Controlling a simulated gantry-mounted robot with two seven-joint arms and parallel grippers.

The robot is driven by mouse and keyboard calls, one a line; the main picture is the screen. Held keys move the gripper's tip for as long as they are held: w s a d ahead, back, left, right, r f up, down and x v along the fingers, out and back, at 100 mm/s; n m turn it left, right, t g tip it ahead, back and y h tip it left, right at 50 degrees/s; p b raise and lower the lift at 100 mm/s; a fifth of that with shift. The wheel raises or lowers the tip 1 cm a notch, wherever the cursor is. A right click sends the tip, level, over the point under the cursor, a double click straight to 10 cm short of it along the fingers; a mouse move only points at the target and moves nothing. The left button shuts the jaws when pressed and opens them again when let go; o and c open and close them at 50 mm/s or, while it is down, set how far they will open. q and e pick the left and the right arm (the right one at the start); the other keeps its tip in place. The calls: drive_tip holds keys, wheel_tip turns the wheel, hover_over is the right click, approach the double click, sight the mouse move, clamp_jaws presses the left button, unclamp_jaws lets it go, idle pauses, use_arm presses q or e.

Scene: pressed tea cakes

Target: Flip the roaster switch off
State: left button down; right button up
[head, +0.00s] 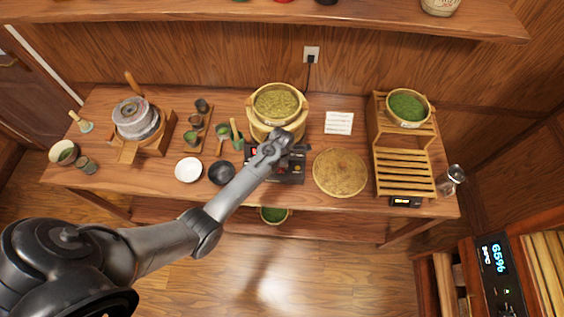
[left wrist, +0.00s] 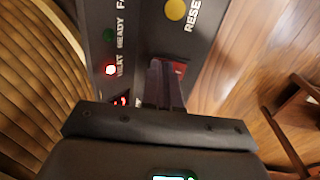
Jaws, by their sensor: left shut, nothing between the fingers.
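The roaster (head: 277,107) is a round, pale basket-like body holding green-yellow leaf, at the back middle of the table. Its dark control box (head: 289,172) sits in front and also fills the middle of the left wrist view (left wrist: 140,30). There, the red HEAT lamp (left wrist: 110,70) is lit and the green READY lamp (left wrist: 108,36) looks dark. A red part (left wrist: 180,68), perhaps the switch, shows beside my fingertips; its position cannot be told. My left gripper (head: 272,147) is shut and empty over the box; its fingers (left wrist: 164,80) are at the panel, contact unclear. My right gripper is not in view.
A yellow RESET button (left wrist: 175,9) is near the red part. A round woven tray (head: 340,173) stands right of the box, and a black bowl (head: 221,173) and a white bowl (head: 188,170) left of it. A wooden rack (head: 404,172) is farther right.

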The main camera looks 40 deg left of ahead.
sight(281, 171)
use_arm(q)
drive_tip(key=shift+w+a+f, duration=0.1)
drive_tip(key=shift+a+f, duration=0.05)
drive_tip(key=shift+s+d+p, duration=0.55)
drive_tip(key=shift+s+p, duration=0.15)
drive_tip(key=shift+p, duration=0.4)
drive_tip(key=shift+r, duration=0.25)
wheel_tip(281, 171, up, 4)
drive_tip(key=p, duration=0.5)
drive_tip(key=shift+s+d+r, duration=0.1)
drive_tip(key=shift+s+r, duration=0.05)
wheel_tip(281, 171, up, 9)
drive_tip(key=s, duration=0.1)
drive_tip(key=shift+d+r, duration=0.2)
drive_tip(key=shift+d, duration=0.2)
drive_tip(key=shift+s+f+b, duration=0.1)
drive_tip(key=shift+s+b, duration=0.05)
drive_tip(key=shift+b, duration=0.2)
